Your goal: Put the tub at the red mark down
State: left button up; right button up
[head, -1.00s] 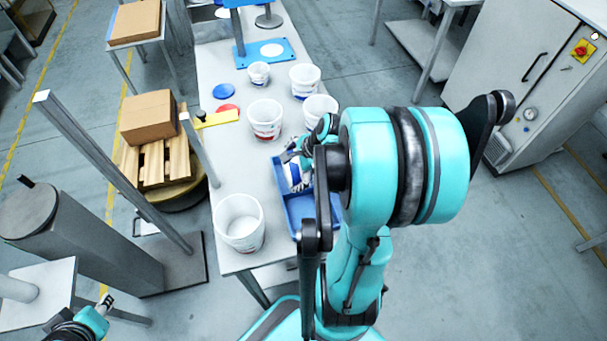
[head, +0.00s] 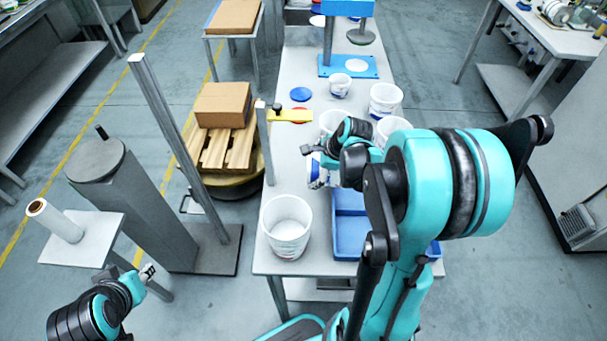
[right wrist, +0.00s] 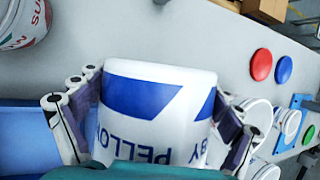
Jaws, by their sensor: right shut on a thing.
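My right gripper (right wrist: 150,125) is shut around a white tub (right wrist: 150,98) with a blue band and lettering. In the head view this tub (head: 316,172) is largely hidden by my arm, left of the blue tray's far end. I cannot tell its height above the table. The red mark (right wrist: 261,65) is a flat disc, clear in the right wrist view and apart from the held tub.
A blue disc (head: 301,94) lies beyond the red mark. A large white tub (head: 287,228) stands at the table's near left. Several white tubs stand right of the marks, one of them here (head: 385,99). The blue tray (head: 350,236) lies near the front. A post (head: 265,145) carries the yellow bar (head: 290,116).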

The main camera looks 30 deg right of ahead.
jog(key=b+x, duration=0.1)
jog(key=x, duration=0.1)
jog(key=b+x, duration=0.1)
jog(key=x, duration=0.2)
jog(key=w+b+x, duration=0.1)
jog(key=x, duration=0.2)
jog(key=shift+w+a+r, duration=0.1)
jog(key=shift+a+r, duration=0.1)
jog(key=shift+r, duration=0.1)
jog(key=shift+f, duration=0.35)
jog(key=shift+r, duration=0.1)
jog(key=o, duration=0.9)
